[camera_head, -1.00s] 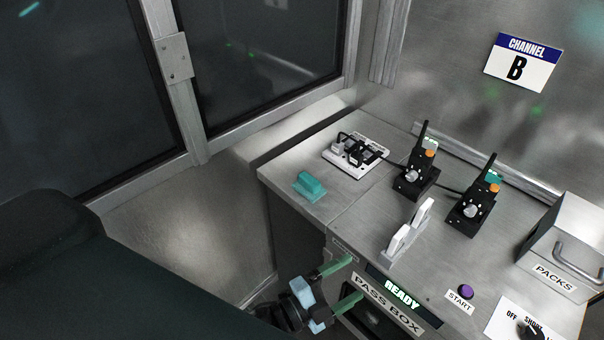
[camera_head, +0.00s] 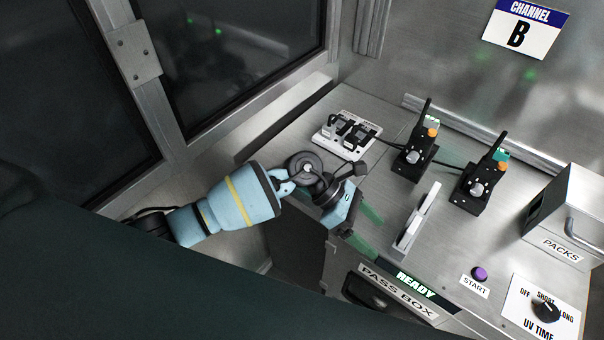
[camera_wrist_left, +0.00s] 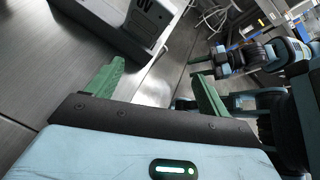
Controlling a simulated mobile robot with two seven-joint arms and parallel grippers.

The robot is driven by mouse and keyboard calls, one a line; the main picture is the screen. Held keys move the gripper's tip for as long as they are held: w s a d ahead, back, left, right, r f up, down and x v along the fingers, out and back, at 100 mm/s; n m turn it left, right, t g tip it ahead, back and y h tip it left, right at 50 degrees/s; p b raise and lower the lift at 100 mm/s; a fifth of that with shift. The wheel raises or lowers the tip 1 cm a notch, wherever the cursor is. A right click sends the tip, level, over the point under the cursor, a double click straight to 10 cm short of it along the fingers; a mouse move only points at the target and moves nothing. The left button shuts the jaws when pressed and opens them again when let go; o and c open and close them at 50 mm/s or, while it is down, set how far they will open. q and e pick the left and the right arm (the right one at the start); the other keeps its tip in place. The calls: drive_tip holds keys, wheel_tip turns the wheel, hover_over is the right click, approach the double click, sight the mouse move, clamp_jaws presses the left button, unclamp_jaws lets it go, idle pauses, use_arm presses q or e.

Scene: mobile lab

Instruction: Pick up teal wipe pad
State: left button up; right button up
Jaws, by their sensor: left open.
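The teal wipe pad does not show in either current view. In the head view my left arm and wrist cover the front left part of the bench, where the pad lay earlier. My left gripper (camera_head: 368,228) is above the bench's front edge, near the pass box, its green fingers pointing right. In the left wrist view the two green fingers of the left gripper (camera_wrist_left: 157,86) stand wide apart with nothing between them.
A white switch panel (camera_head: 329,132) is behind my left wrist. Two black radio-like units (camera_head: 414,162) (camera_head: 478,184) and a white upright holder (camera_head: 418,222) stand to the right. The pass box (camera_head: 376,291) is in front. The metal PACKS box (camera_head: 560,215) stands far right.

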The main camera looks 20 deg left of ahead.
use_arm(q)
drive_tip(key=w+a+m+y, duration=0.1)
drive_tip(key=w+a+y, duration=0.1)
drive_tip(key=w+a, duration=0.1)
drive_tip(key=w+a+m+y, duration=0.2)
drive_tip(key=a+y, duration=0.1)
drive_tip(key=a, duration=0.1)
drive_tip(key=w+a+m+t+y, duration=0.1)
drive_tip(key=w+a+y, duration=0.1)
drive_tip(key=w+a, duration=0.1)
drive_tip(key=shift+w+a+r+y, duration=0.25)
drive_tip(key=shift+w+a+y, duration=0.15)
drive_tip(key=shift+a, duration=0.3)
drive_tip(key=w+a+r+y, duration=0.1)
drive_tip(key=a, duration=0.1)
drive_tip(key=w+a+r+m+t+y, duration=0.1)
drive_tip(key=w+a, duration=0.1)
drive_tip(key=a, duration=0.1)
drive_tip(key=w+a+r+y, duration=0.1)
drive_tip(key=a, duration=0.1)
drive_tip(key=shift+w+a+r+y, duration=0.15)
drive_tip(key=shift+a+r+y, duration=0.1)
drive_tip(key=shift+y, duration=0.15)
drive_tip(key=shift+d+f+b, duration=0.15)
drive_tip(key=shift+f+b, duration=0.25)
drive_tip(key=shift+f, duration=1)
